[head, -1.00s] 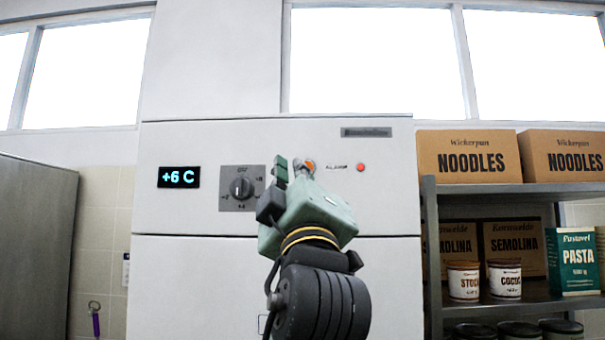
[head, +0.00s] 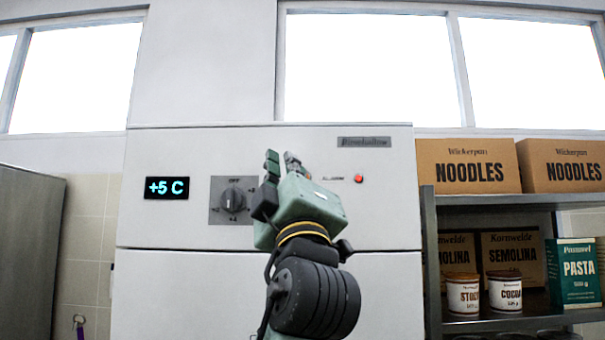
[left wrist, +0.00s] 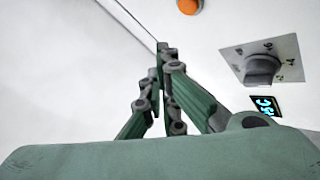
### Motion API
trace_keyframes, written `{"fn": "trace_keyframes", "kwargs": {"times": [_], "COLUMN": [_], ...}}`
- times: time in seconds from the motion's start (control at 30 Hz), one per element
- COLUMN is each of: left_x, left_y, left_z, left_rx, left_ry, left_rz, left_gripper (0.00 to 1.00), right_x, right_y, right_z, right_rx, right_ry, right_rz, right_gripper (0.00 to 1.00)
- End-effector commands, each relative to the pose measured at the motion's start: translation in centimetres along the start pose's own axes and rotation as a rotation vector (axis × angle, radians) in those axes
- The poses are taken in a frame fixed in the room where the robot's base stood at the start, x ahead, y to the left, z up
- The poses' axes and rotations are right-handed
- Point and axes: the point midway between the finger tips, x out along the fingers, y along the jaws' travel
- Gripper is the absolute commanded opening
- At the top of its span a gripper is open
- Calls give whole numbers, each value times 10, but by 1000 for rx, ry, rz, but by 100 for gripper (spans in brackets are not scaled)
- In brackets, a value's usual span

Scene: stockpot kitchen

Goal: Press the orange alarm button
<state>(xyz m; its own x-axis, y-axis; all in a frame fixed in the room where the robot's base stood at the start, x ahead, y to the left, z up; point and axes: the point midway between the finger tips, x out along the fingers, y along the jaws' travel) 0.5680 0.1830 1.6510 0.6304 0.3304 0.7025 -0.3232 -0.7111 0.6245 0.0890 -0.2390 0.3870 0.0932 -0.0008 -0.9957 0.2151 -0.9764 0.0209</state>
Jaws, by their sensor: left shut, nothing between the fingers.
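The orange alarm button (left wrist: 190,6) is at the top edge of the left wrist view, partly cut off, on the white cabinet front. My left gripper (head: 282,160) points up at the cabinet panel, between the dial and the red light. In the left wrist view my fingertips (left wrist: 163,50) are together and empty, apart from the button in the picture. I cannot tell how far they are from the panel. My right gripper is not seen.
The white cabinet (head: 370,270) also carries a dial (head: 233,199) and a display (head: 167,188) reading +5 C. To the right, a metal shelf (head: 432,250) holds noodle boxes (head: 468,166), jars and a pasta box (head: 576,272). A grey unit (head: 25,250) stands at the left.

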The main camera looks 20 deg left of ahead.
Motion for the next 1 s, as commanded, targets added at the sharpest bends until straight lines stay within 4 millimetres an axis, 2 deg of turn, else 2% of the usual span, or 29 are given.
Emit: {"fn": "trace_keyframes", "kwargs": {"times": [0.13, 0.4, 1.0], "left_x": [18, 32, 34], "left_y": [-10, -23, -25], "left_z": [9, 23, 24], "left_rx": [4, 0, -1], "left_ry": [1, 1, 1], "left_rz": [-1, -2, 0], "left_gripper": [0, 0, 0], "right_x": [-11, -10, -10], "right_y": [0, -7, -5], "right_z": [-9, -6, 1], "right_rx": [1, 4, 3], "right_ry": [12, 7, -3], "right_rz": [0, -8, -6], "right_gripper": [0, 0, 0]}}
